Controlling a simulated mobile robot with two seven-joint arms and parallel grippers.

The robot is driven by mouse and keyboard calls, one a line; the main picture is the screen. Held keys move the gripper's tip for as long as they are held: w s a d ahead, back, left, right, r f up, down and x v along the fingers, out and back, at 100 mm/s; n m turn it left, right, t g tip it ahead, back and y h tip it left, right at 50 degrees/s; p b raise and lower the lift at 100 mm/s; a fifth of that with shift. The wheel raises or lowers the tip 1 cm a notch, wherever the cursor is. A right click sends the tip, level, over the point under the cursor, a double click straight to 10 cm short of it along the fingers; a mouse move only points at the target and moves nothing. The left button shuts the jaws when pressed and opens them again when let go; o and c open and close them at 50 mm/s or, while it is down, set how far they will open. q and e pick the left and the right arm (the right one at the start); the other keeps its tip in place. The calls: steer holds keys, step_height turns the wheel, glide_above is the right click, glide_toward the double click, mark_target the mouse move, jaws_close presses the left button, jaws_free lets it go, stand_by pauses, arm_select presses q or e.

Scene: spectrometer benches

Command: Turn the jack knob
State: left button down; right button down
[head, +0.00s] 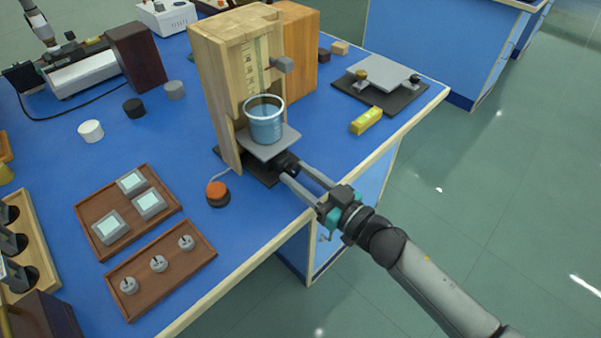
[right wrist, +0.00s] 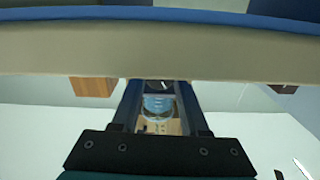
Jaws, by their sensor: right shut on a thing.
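The jack (head: 271,146) is a small lift with a grey plate, standing at the foot of a wooden frame near the bench's right edge. A beaker of blue liquid (head: 265,121) stands upright on its plate. The dark jack knob (head: 286,163) sticks out below the plate toward my right gripper (head: 289,170). That gripper reaches in from the lower right and is shut on the knob, its fingers hiding part of it. In the right wrist view, the two fingers (right wrist: 160,92) flank a dark piece, with the blue beaker showing between them. My left gripper is not seen.
The wooden frame (head: 223,95) rises close behind the beaker. An orange button (head: 217,193) sits left of the jack, with trays of small parts (head: 118,262) farther left. A yellow block (head: 367,121) lies to the right. The bench edge runs under my right gripper.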

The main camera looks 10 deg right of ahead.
steer(key=n+p, duration=0.1)
steer(key=n, duration=0.3)
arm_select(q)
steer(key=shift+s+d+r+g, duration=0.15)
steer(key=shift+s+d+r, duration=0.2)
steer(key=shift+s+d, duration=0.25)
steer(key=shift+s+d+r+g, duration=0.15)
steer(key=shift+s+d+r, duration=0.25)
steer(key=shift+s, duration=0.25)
arm_select(e)
steer(key=shift+n, duration=0.6)
arm_select(q)
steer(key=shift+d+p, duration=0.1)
steer(key=shift+p, duration=0.2)
arm_select(e)
steer(key=c, duration=0.8)
jaws_free()
steer(key=o, duration=0.4)
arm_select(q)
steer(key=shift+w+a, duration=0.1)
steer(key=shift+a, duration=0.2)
